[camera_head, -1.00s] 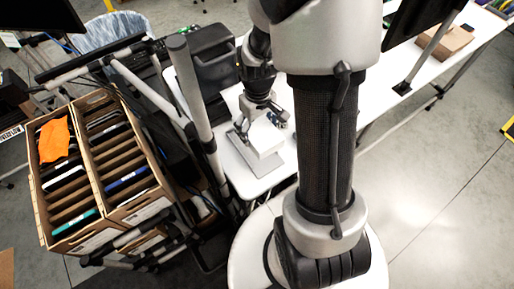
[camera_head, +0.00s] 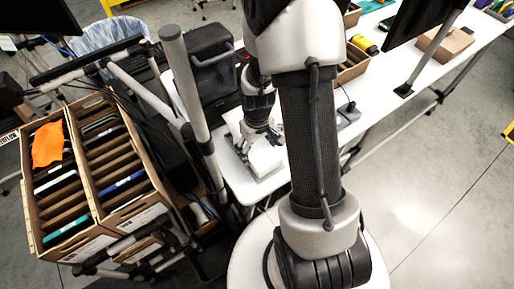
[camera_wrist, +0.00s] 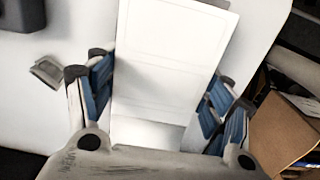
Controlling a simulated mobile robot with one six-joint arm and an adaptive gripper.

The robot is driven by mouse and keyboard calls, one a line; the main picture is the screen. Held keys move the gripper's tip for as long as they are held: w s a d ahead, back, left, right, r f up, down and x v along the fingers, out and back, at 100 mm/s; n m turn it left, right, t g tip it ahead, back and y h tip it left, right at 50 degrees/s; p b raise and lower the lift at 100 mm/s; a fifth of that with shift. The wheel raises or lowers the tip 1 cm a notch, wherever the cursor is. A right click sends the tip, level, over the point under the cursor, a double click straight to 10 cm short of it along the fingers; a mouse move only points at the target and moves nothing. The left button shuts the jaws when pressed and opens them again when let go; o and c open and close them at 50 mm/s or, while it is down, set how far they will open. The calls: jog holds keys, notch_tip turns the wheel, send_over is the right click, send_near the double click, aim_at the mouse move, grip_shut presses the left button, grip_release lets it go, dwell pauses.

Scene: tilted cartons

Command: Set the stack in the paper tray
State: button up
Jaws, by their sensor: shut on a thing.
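A white stack (camera_wrist: 165,65) sits between the two blue-padded fingers of my gripper (camera_wrist: 162,105) in the wrist view, and my gripper is shut on it. In the head view my gripper (camera_head: 260,137) points down with the white stack (camera_head: 265,158) under it. A grey paper tray (camera_head: 241,152) lies on the white table there, and the stack is over it. I cannot tell whether the stack touches the tray. In the wrist view the stack hides most of what lies under it, and a small grey piece (camera_wrist: 47,72) shows left of the fingers.
The white table (camera_head: 242,186) ends close in front of the tray. A cart with cardboard boxes (camera_head: 100,215) of files stands at left. A grey post (camera_head: 190,90) and a black case (camera_head: 215,70) stand near the gripper. A brown box (camera_head: 445,42) is at the far right.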

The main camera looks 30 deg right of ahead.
aim_at(257, 148)
jog(key=shift+f, duration=0.2)
jog(key=o, duration=1.4)
notch_tip(257, 148, up, 12)
jog(key=p, duration=0.3)
jog(key=shift+r+p, duration=0.25)
jog(key=shift+p, duration=0.15)
